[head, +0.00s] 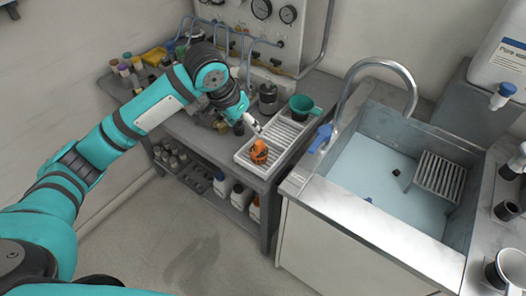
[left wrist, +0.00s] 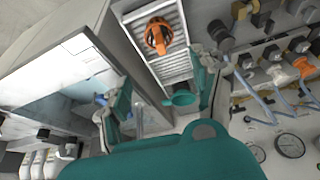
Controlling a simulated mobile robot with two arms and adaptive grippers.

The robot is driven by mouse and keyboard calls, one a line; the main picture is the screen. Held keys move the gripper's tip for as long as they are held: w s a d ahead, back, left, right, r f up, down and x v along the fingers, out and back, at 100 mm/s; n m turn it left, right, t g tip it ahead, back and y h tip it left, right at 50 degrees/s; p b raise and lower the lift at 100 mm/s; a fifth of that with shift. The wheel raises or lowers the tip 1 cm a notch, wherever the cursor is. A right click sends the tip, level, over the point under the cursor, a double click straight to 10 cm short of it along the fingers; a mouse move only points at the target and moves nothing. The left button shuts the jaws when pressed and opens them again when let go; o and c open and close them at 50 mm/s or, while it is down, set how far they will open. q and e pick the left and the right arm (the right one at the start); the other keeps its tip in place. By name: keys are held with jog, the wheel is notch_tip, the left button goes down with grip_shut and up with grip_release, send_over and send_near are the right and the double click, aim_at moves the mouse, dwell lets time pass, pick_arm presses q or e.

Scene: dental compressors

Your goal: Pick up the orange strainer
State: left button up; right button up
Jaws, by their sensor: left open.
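The orange strainer (head: 259,152) sits on a white slatted rack (head: 243,158) at the end of the grey bench in the head view. In the left wrist view the orange strainer (left wrist: 158,36) shows near the top, on the same slats. My left gripper (head: 256,127) is just above and behind the strainer in the head view, apart from it. In the left wrist view my left gripper (left wrist: 163,92) has its two teal fingers spread with nothing between them. My right gripper is not in view.
A green cup-like vessel with a handle (head: 302,106) stands at the rack's back end. The sink (head: 350,170), with a curved tap (head: 385,64), is to the right. Bottles and jars crowd the bench to the left. Gauges hang on the wall panel behind.

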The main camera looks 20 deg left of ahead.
aim_at(258, 142)
pick_arm(q)
jog(key=p+x, duration=0.1)
jog(key=x, duration=1)
jog(key=shift+w+a+f, duration=0.15)
jog(key=shift+f, duration=0.05)
jog(key=p+x, duration=0.1)
jog(key=x, duration=0.3)
jog(key=shift+f, duration=0.1)
jog(key=shift+w+f, duration=0.15)
jog(key=shift+f, duration=0.35)
jog(key=c, duration=0.7)
